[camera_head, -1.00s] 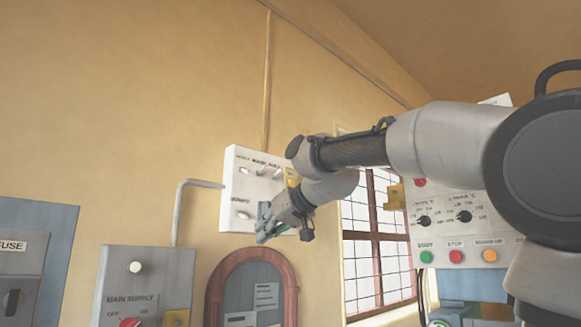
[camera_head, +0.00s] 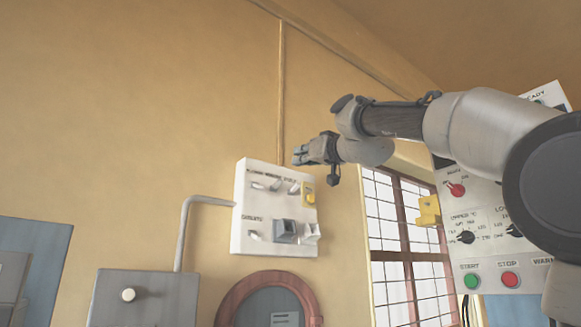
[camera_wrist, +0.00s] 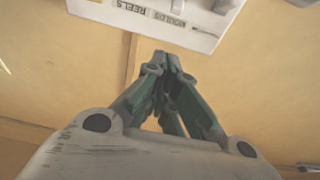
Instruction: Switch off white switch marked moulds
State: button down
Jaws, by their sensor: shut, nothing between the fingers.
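A white switch panel (camera_head: 241,219) hangs on the wall in the head view. Its top row holds several small white switches under dark labels. The middle one (camera_head: 276,185) appears to be the moulds switch; its position is too small to read surely. In the wrist view the panel (camera_wrist: 205,42) shows upside down at the top edge, with a MOULDS label (camera_wrist: 166,17) beside a REELS label (camera_wrist: 131,7). My gripper (camera_head: 299,155) is shut and empty, just above the panel's upper right edge, apart from the switches. Its closed fingertips (camera_wrist: 166,60) point towards the panel's labelled edge.
A yellow part (camera_head: 309,198) sits at the panel's right side. Below the top row are a grey block (camera_head: 285,231) and white switches. A grey box (camera_head: 150,305) stands lower left, a window (camera_head: 405,240) right, and a control board (camera_head: 462,255) farther right.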

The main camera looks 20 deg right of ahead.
notch_tip(320, 180, up, 2)
send_over(277, 184)
jog(key=shift+s+d+r, duration=0.1)
jog(key=shift+s+d, duration=0.2)
jog(key=shift+d, duration=0.15)
jog(key=f, duration=0.1)
jog(key=s+f, duration=0.1)
jog(key=shift+s+d+f, duration=0.3)
jog(key=shift+s+f, duration=0.05)
jog(key=shift+f, duration=0.05)
jog(key=shift+s+f, duration=0.15)
jog(key=shift+f, duration=0.25)
